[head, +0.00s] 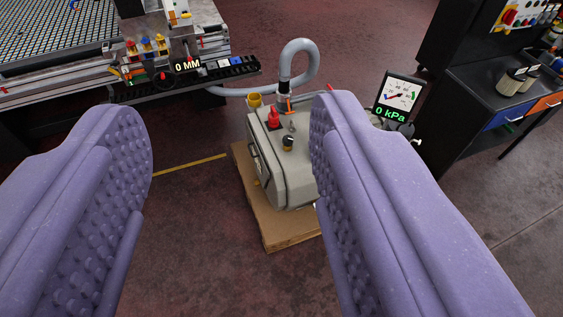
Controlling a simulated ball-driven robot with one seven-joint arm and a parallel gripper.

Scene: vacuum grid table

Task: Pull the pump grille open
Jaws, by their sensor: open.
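The pump (297,165) is a grey-beige box on a brown wooden base on the floor, in the middle of the head view. Its left side carries a dark framed part (259,163) that looks like the grille with a handle; it appears closed, but the detail is small. My gripper (232,150) has two purple, studded fingers, spread wide in the foreground. It is open and empty, with the pump beyond and between the fingers. The right finger hides the pump's right part.
The grid table (60,40) stands at the back left, with a control rail. A grey hose (300,50) loops above the pump. A gauge reading 0 kPa (398,95) stands right of it. A dark workbench (470,105) is at right. The floor left of the pump is clear.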

